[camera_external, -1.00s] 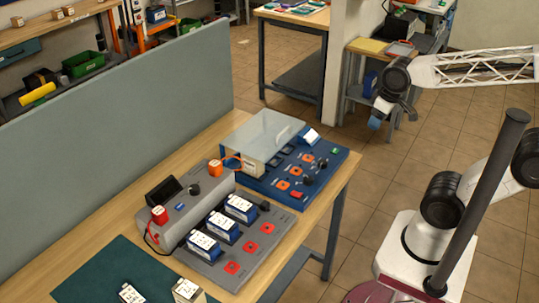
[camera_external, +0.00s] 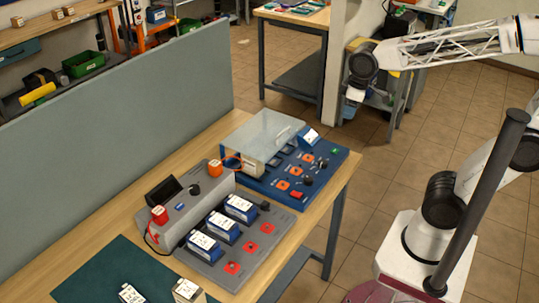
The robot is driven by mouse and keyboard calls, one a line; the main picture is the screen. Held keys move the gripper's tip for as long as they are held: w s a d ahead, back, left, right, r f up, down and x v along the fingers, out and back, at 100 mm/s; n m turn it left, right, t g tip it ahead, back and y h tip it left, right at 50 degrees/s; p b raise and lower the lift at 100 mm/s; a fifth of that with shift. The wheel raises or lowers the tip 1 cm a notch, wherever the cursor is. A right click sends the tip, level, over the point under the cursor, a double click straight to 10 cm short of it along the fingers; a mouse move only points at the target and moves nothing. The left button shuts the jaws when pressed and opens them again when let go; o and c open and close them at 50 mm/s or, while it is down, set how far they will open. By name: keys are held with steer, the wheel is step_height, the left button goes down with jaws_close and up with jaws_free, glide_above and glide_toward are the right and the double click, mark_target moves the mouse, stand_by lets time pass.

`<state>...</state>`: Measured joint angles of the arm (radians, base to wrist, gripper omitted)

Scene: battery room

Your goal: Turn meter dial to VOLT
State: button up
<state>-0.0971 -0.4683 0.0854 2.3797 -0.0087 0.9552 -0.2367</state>
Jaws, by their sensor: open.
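The meter looks to be the long grey housing (camera_external: 186,217) with a tilted black screen (camera_external: 163,191) on the wooden bench. A small black dial (camera_external: 194,189) is on its top, near the orange plug; its markings are too small to read. A red plug (camera_external: 159,214) and an orange plug (camera_external: 214,167) stand at its two ends. My gripper (camera_external: 354,99) is open and empty. It is raised in the air beyond the bench's right edge, well apart from the meter.
A grey tray with several blue-and-white batteries (camera_external: 221,226) and red squares adjoins the meter. Behind it is a blue panel (camera_external: 329,157) with knobs and a clear cover (camera_external: 262,133). A grey partition (camera_external: 110,125) runs along the bench's left side. A green mat (camera_external: 85,277) lies in front.

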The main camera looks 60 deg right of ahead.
steer(key=w+a+r+n, duration=0.1)
steer(key=w+a+n, duration=0.4)
steer(key=w+a, duration=0.45)
steer(key=n+g, duration=0.2)
steer(key=n, duration=1.2)
glide_above(194, 188)
steer(key=f, duration=1.1)
steer(key=shift+d, duration=0.3)
steer(key=shift+a+f, duration=0.15)
steer(key=shift+a, duration=0.1)
steer(key=shift+f, duration=0.15)
steer(key=shift+f, duration=3.7)
steer(key=shift+c, duration=0.3)
